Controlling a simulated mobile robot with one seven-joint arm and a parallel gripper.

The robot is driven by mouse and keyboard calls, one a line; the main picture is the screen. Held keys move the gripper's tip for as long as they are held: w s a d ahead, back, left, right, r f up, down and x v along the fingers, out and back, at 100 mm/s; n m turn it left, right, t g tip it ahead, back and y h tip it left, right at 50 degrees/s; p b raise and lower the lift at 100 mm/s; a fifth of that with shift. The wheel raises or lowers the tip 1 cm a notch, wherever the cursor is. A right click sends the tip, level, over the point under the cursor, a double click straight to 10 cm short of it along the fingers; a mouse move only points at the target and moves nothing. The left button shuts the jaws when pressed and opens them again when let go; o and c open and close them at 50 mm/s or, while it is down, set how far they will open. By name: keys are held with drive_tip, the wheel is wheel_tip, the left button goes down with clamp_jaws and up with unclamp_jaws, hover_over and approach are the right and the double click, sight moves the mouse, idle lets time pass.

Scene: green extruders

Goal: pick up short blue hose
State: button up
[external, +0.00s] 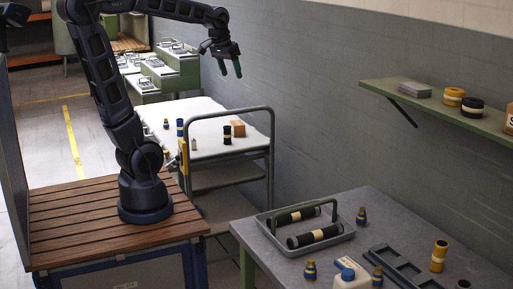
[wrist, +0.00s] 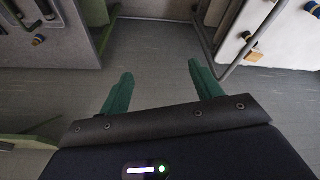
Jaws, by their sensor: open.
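My gripper (external: 230,68) is open and empty, raised in the air above and beyond the white-topped cart. In the wrist view its two green fingers (wrist: 160,70) are spread over bare floor. A short upright blue cylinder (external: 180,127), likely the short blue hose, stands on the cart's white top (external: 205,110), left of its middle. My gripper is well apart from it. In the wrist view a blue piece with a pale band (wrist: 313,9) sits at the upper right edge; I cannot tell if it is the same one.
The cart also holds a black cylinder (external: 227,134), a brown box (external: 238,127) and small fittings, with a metal handle rail (external: 272,140) around it. A grey table (external: 390,210) with a tray (external: 305,235) stands at front right. A wall shelf (external: 440,105) juts out at right.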

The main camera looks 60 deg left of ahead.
drive_tip(key=w+a+f+n+g, duration=0.1)
drive_tip(key=w+a+n, duration=0.1)
drive_tip(key=w+a, duration=0.5)
drive_tip(key=w+a+f+n, duration=0.1)
drive_tip(key=w+a, duration=0.1)
drive_tip(key=a, duration=0.8)
drive_tip(key=w+a+f+n+g, duration=0.1)
drive_tip(key=w+a+f+n, duration=0.1)
drive_tip(key=w+a, duration=0.5)
drive_tip(key=s+a+f+n, duration=0.15)
drive_tip(key=a+f, duration=0.25)
drive_tip(key=a, duration=0.7)
drive_tip(key=s+a+f+n, duration=0.15)
drive_tip(key=a+f, duration=0.35)
drive_tip(key=a, duration=0.6)
drive_tip(key=n+g, duration=0.2)
drive_tip(key=n, duration=0.2)
approach(180, 124)
drive_tip(key=a, duration=0.3)
drive_tip(key=shift+h, duration=0.3)
wheel_tip(180, 124, down, 11)
drive_tip(key=shift+w+d, duration=0.15)
drive_tip(key=shift+d, duration=0.05)
drive_tip(key=c, duration=1.1)
